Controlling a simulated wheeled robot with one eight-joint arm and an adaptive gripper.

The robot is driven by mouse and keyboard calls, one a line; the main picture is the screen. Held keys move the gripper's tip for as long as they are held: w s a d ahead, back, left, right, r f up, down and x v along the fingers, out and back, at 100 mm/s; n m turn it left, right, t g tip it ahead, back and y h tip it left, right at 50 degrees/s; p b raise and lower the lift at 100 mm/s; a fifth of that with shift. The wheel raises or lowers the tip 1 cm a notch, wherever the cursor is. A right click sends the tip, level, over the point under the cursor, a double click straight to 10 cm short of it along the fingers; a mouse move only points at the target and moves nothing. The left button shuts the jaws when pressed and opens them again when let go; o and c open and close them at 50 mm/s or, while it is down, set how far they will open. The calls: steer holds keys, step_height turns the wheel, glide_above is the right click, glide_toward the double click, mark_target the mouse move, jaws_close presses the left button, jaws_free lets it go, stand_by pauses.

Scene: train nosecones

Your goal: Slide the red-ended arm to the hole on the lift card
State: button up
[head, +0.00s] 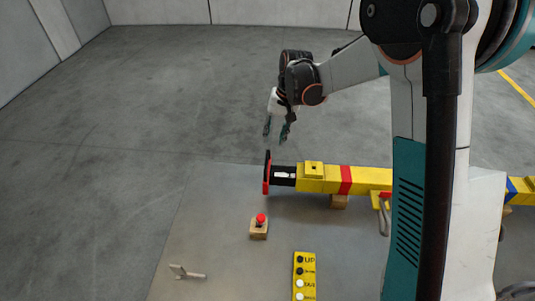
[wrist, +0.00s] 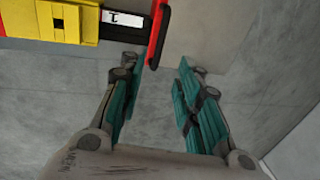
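The red-ended arm is a short black bar with a white label (head: 284,174) and an upright red end plate (head: 267,173). It sticks out of the left end of a yellow beam (head: 318,177). In the wrist view the red plate (wrist: 157,35) and label (wrist: 124,18) are at the top. The yellow lift card (head: 304,258) lies at the bottom of the head view, with "UP" lettering and several dark and white round spots. My gripper (head: 276,132) points down above and beyond the red plate. In the wrist view my gripper (wrist: 156,78) is open, with nothing between its fingers.
A wooden block with a red button (head: 260,219) stands left of the card. A small metal latch-like piece (head: 187,273) lies at lower left. A grey hook-shaped handle (head: 384,218) hangs under the beam. The grey table (head: 220,215) has bare room around these; my arm hides its right part.

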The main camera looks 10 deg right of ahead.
mark_target(267, 159)
steer(key=f, duration=0.3)
steer(key=a+f, duration=0.1)
steer(key=f, duration=0.3)
steer(key=a+f+b, duration=0.1)
steer(key=f, duration=0.3)
steer(key=shift+w, duration=0.25)
jaws_close()
